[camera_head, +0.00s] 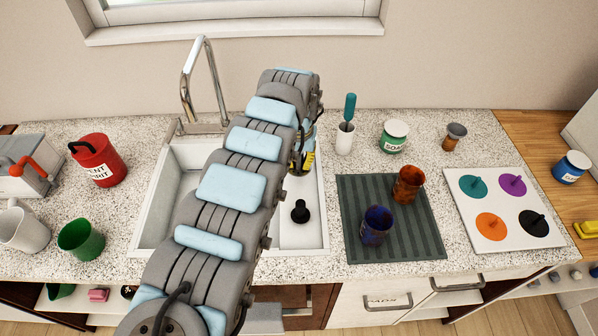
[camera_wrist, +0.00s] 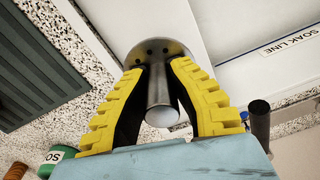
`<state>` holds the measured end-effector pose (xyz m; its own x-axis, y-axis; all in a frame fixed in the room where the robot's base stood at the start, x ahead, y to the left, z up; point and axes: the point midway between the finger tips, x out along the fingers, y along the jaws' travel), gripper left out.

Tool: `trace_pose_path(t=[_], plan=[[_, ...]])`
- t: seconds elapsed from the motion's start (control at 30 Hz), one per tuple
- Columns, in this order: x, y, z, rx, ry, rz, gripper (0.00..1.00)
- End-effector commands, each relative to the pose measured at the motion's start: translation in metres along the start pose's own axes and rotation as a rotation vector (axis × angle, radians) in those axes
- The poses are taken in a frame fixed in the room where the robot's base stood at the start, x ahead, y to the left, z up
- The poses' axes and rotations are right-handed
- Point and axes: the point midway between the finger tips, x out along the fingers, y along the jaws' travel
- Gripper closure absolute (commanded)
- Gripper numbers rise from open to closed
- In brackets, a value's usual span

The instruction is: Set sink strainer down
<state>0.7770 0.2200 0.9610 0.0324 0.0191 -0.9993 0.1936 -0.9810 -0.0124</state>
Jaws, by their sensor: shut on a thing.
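The sink strainer (camera_wrist: 160,55) is a round grey metal disc with small holes and a stubby cylindrical knob. My gripper (camera_wrist: 160,90) has its yellow fingers on both sides of the knob in the wrist view. In the head view my gripper (camera_head: 304,160) is over the right part of the white sink (camera_head: 318,225), partly hidden by my arm. The strainer cannot be made out there.
A black knobbed plug (camera_head: 300,212) stands in the sink's right part. Right of the sink lies a ribbed dark mat (camera_head: 362,222) with two cups. A teal-handled tool in a white holder (camera_head: 345,140) and a green soap jar (camera_head: 394,137) stand behind it. The faucet (camera_head: 190,85) rises at the back.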

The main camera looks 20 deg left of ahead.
Motion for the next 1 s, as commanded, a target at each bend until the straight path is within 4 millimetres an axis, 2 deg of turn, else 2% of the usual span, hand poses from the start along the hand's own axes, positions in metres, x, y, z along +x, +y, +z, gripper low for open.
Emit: trace_pose_path(t=[0.3, 0.7, 0.73, 0.8, 1.0], plan=[[0.036, 0.002, 0.003, 0.0, -0.004, 0.003, 1.0], [0.041, 0.001, 0.002, 0.0, -0.002, 0.001, 1.0], [0.041, 0.001, 0.002, 0.0, -0.001, 0.001, 0.78], [0.041, 0.001, 0.002, 0.0, -0.001, 0.001, 0.6], [0.041, 0.001, 0.002, 0.0, -0.001, 0.001, 0.6]])
